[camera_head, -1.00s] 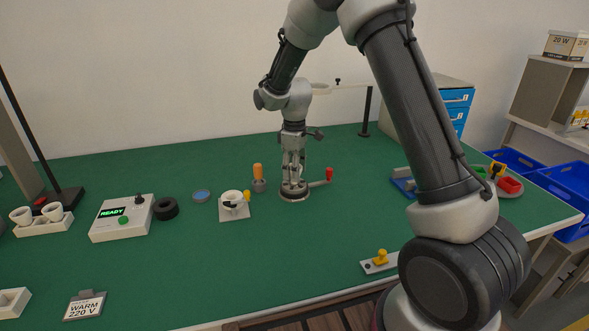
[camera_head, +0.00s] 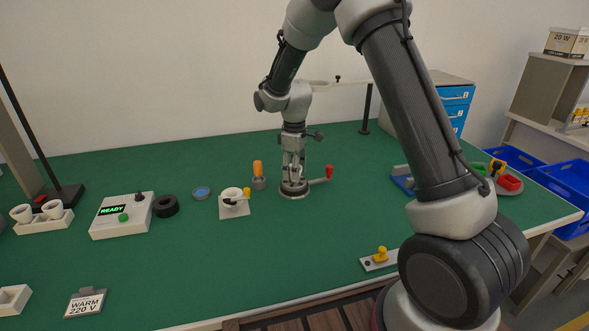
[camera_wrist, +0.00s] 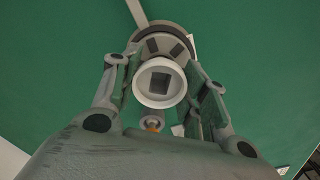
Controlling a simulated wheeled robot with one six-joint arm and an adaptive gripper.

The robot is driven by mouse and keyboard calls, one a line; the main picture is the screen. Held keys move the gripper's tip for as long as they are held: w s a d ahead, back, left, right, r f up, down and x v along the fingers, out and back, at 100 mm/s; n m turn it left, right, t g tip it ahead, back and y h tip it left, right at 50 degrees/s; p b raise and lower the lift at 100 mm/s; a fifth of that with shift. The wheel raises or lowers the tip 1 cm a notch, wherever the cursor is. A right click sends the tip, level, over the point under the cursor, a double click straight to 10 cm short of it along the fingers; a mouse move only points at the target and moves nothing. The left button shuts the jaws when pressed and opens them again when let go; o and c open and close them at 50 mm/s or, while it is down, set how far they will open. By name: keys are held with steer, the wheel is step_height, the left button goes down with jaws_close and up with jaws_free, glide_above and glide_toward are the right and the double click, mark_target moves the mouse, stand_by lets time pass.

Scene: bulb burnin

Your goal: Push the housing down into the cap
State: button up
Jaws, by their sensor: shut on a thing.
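My gripper (camera_head: 294,172) points down over a round metal fixture (camera_head: 292,194) with a red-handled lever (camera_head: 329,172). In the wrist view, the fingers (camera_wrist: 162,82) are shut on the white round housing (camera_wrist: 142,92), which has a dark square opening facing the camera. The housing is in line with the round fixture (camera_wrist: 145,32), which shows dark slots around its middle. The cap cannot be made out; the housing and fingers hide the fixture's centre. I cannot tell whether the housing touches anything below it.
The green table front is mostly clear.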

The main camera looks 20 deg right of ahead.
steer(key=shift+f, duration=0.15)
steer(key=o, duration=0.9)
steer(key=shift+o, duration=0.2)
step_height(320, 180, up, 12)
